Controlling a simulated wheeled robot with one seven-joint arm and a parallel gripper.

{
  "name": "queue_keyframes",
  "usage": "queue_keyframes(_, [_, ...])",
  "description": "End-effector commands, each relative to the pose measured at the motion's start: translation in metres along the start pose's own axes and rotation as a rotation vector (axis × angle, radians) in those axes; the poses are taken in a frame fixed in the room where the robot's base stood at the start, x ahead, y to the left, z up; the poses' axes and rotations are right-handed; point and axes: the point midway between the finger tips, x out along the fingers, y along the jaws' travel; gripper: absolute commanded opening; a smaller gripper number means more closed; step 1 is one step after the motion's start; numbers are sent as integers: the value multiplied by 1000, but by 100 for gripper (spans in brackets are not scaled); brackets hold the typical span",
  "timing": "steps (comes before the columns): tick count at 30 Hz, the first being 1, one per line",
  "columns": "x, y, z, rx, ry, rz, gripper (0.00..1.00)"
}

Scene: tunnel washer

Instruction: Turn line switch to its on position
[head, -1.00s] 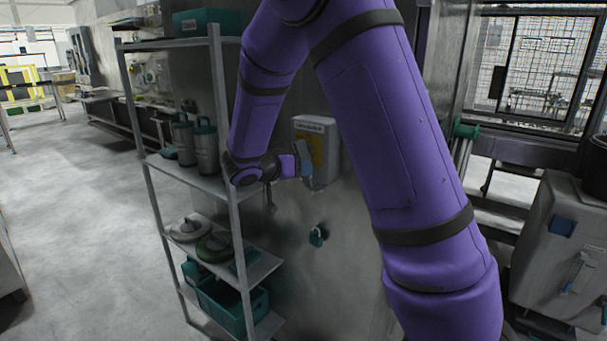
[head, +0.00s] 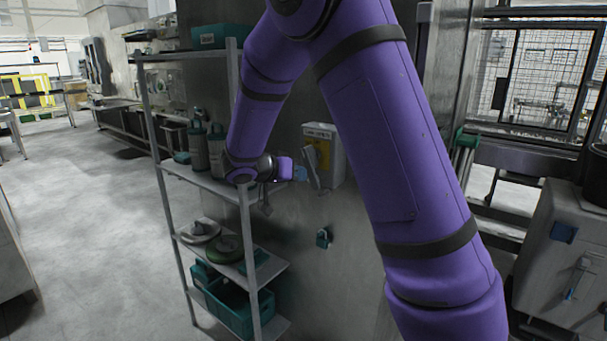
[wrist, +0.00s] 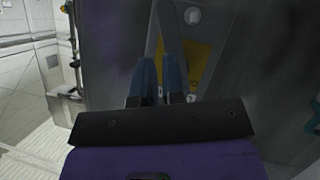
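The line switch is a pale wall box (head: 336,164) with a yellow plate (head: 323,152) and a long grey lever handle (head: 311,167) on its front. In the head view the handle is slightly tilted, its upper end leaning left. My gripper (head: 298,174) is close to the lower part of the handle, on its left. In the wrist view my gripper (wrist: 161,80) has its two blue-grey fingers apart with a narrow gap. The handle (wrist: 167,30) runs down toward the fingertips, in front of the yellow plate (wrist: 200,62). Whether they touch is unclear.
A metal shelf rack (head: 240,200) with canisters, discs and teal bins stands just left of the switch, close to my forearm. A teal padlock-like part (head: 323,238) hangs on the wall below. Open floor (head: 85,220) lies to the left.

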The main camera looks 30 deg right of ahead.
Motion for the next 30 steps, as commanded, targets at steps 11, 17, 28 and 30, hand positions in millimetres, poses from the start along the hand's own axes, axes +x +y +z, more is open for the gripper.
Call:
queue_keyframes(11, [45,99,72,452,-586,392,0])
queue_keyframes(17, [38,129,107,757,-910,625,0])
queue_keyframes(28, [12,136,114,1378,-1473,1053,0])
queue_keyframes(30, [10,133,105,1501,-1576,1132,0])
